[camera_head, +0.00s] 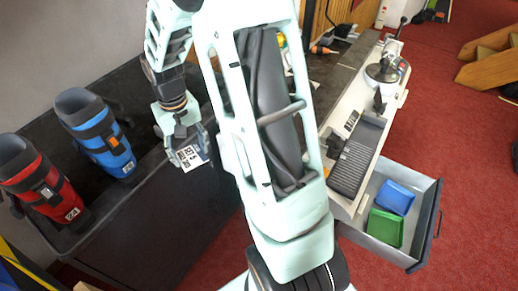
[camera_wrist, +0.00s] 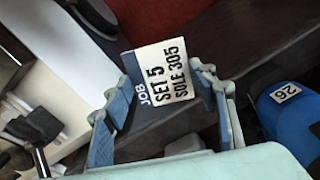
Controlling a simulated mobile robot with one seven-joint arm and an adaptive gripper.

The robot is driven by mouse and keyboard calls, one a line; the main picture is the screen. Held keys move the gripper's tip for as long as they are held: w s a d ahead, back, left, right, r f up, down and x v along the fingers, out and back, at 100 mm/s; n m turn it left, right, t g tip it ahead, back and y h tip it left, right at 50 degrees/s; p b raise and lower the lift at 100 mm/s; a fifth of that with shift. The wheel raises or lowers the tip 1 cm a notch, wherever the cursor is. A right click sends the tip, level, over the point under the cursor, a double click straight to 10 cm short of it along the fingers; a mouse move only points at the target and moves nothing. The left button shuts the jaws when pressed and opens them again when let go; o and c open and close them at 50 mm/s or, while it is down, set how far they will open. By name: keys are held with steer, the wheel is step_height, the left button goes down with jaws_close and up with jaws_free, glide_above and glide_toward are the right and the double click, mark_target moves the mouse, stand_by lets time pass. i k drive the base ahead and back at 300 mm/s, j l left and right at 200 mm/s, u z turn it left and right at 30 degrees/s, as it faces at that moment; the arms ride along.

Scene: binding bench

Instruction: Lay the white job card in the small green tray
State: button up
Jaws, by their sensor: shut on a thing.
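The white job card (camera_head: 190,158) is held in my gripper (camera_head: 189,143) at the left of the head view, above the dark bench. In the wrist view the card (camera_wrist: 160,72) shows its printed face, "JOB SET 5 SOLE 305", with a blue strip along one edge. My gripper (camera_wrist: 166,90) is shut on the card, which sits at the fingertips. The small green tray (camera_head: 386,229) lies in an open grey drawer at the lower right, well away from my gripper. Its inside looks empty. It cannot be made out in the wrist view.
A small blue tray (camera_head: 396,197) lies beside the green one in the drawer (camera_head: 428,218). Red (camera_head: 41,180) and blue (camera_head: 96,133) boots stand at the left; the blue boot (camera_wrist: 292,115) also shows in the wrist view. A white bench with tools (camera_head: 352,158) stands above the drawer.

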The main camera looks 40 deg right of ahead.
mark_target(384, 230)
steer(key=k+l, duration=1.45)
steer(key=l, duration=0.25)
